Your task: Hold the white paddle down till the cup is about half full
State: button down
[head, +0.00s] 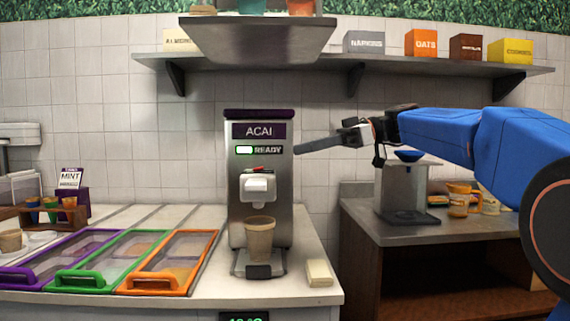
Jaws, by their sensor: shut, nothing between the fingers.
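The acai machine (259,205) stands on the counter with its green indicator lit beside the word READY. Its white paddle (258,186) is on the front, above the cup. A tan paper cup (260,238) stands upright on the machine's drip tray, under the paddle. Its contents cannot be made out from here. My gripper (300,150) is at the upper right of the machine's front, above and right of the paddle and apart from it. It is shut and holds nothing.
Bins with purple, green and orange frames (168,263) fill the counter at left. A pale block (318,272) lies right of the drip tray. A shelf (400,68) with labelled boxes runs above. A lower side counter (430,232) at right holds a grey device and an orange jug.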

send_over(264, 183)
jog(key=d, duration=0.2)
notch_tip(264, 183, down, 2)
jog(key=shift+w+a+f, duration=0.1)
jog(key=shift+a+f, duration=0.1)
jog(key=shift+f, duration=0.9)
jog(key=shift+w+a+f, duration=0.1)
jog(key=shift+a+f, duration=0.1)
jog(key=shift+f, duration=0.9)
jog(key=shift+s+f+n, duration=0.15)
jog(key=shift+f+n, duration=0.15)
jog(key=shift+n, duration=0.2)
jog(key=shift+s+f+n+t, duration=0.15)
jog(key=shift+f+n+t, duration=0.35)
jog(key=shift+f+n, duration=0.1)
jog(key=shift+f, duration=0.9)
jog(key=shift+s+r, duration=0.1)
